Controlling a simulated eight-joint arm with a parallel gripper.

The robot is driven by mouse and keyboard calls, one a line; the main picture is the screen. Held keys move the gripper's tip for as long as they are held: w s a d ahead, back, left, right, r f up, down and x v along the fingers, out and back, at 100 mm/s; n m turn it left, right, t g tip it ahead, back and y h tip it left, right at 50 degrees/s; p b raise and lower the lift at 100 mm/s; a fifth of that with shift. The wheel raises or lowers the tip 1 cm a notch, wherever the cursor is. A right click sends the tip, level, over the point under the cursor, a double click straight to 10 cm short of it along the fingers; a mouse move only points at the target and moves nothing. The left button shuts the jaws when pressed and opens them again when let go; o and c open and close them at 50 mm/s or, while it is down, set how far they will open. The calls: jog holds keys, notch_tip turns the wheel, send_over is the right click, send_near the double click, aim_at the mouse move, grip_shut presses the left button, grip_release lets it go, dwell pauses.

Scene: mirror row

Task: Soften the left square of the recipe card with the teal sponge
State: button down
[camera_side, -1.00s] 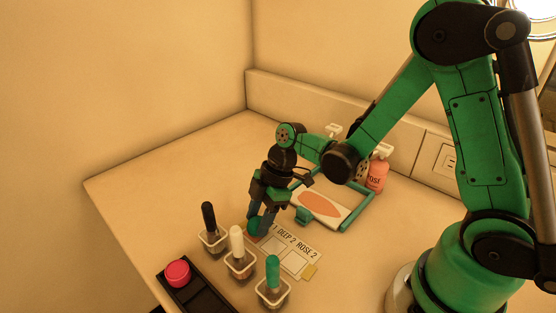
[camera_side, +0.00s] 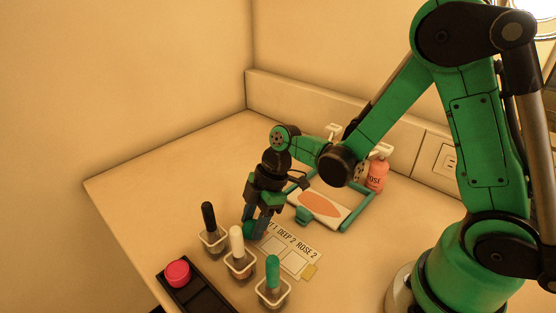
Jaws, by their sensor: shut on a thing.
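My gripper (camera_side: 256,230) points down and is shut on the teal sponge (camera_side: 249,229), low at the left end of the recipe card. The sponge is mostly covered by the fingers, and I cannot tell whether it touches the card. The white recipe card (camera_side: 304,255) lies flat with printed words, "DEEP 2 ROSE 2" among them, and pale squares below. Its left end and left square are largely hidden by my gripper and the white-handled tool.
Tools with black (camera_side: 208,216), white (camera_side: 236,240) and teal (camera_side: 272,273) handles stand in clear cups close in front. A dark tray (camera_side: 207,300) holds a pink round piece (camera_side: 177,273). Behind are a teal-framed board (camera_side: 346,216) and a rose bottle (camera_side: 378,175). The table's left is clear.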

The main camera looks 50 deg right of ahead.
jog(key=shift+a+f, duration=0.1)
jog(key=shift+a, duration=0.7)
jog(key=shift+d+r, duration=0.15)
jog(key=shift+r, duration=3.35)
jog(key=shift+r, duration=0.1)
